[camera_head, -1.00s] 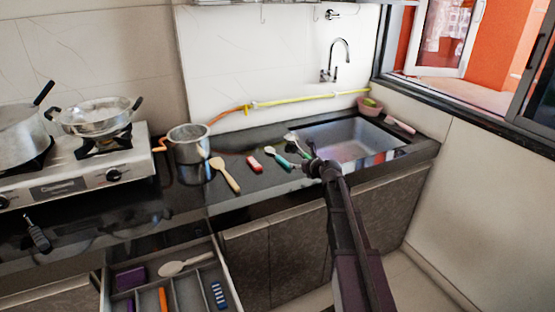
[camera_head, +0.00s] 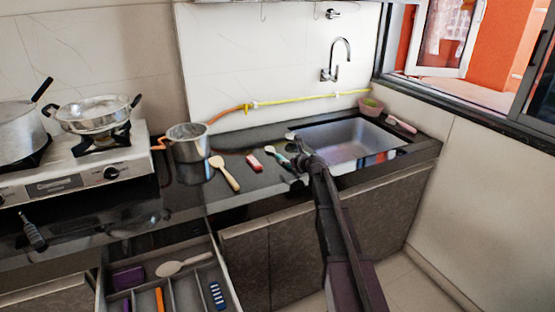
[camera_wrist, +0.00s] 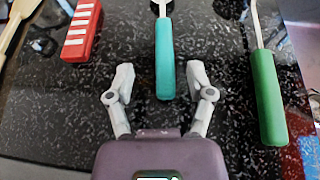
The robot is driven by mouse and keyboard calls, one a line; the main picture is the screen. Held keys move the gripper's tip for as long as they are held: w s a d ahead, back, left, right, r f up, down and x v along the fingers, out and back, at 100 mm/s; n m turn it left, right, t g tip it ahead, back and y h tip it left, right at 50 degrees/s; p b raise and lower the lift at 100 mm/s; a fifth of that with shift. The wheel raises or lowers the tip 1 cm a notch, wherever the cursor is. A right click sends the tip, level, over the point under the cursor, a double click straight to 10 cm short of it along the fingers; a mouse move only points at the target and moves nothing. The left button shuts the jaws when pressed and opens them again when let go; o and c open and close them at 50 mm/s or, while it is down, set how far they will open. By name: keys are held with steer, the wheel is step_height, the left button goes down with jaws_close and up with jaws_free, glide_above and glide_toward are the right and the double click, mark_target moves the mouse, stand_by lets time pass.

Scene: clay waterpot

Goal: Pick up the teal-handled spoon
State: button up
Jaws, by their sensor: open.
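The teal-handled spoon lies on the black speckled counter, its teal handle (camera_wrist: 165,60) pointing toward my gripper in the wrist view. In the head view the teal spoon (camera_head: 276,155) shows left of the sink. My gripper (camera_wrist: 160,88) is open, with one finger on each side of the handle's near end. Whether the fingers are level with the handle or above it I cannot tell. In the head view my gripper (camera_head: 300,162) is at the counter near the sink and partly hides the things there. The spoon's head is outside the wrist view.
A green-handled utensil (camera_wrist: 266,95) lies close on the right. A red-and-white item (camera_wrist: 82,30) and a wooden spoon (camera_head: 224,172) lie to the left. The sink (camera_head: 350,140) is on the right, a metal pot (camera_head: 188,145) on the left. An open drawer (camera_head: 235,290) is below.

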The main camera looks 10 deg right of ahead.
mark_target(283, 158)
steer(key=shift+w, duration=0.15)
steer(key=shift+d+b+x, duration=0.2)
steer(key=shift+b+x, duration=0.75)
steer(key=shift+x, duration=1.7)
jaws_close()
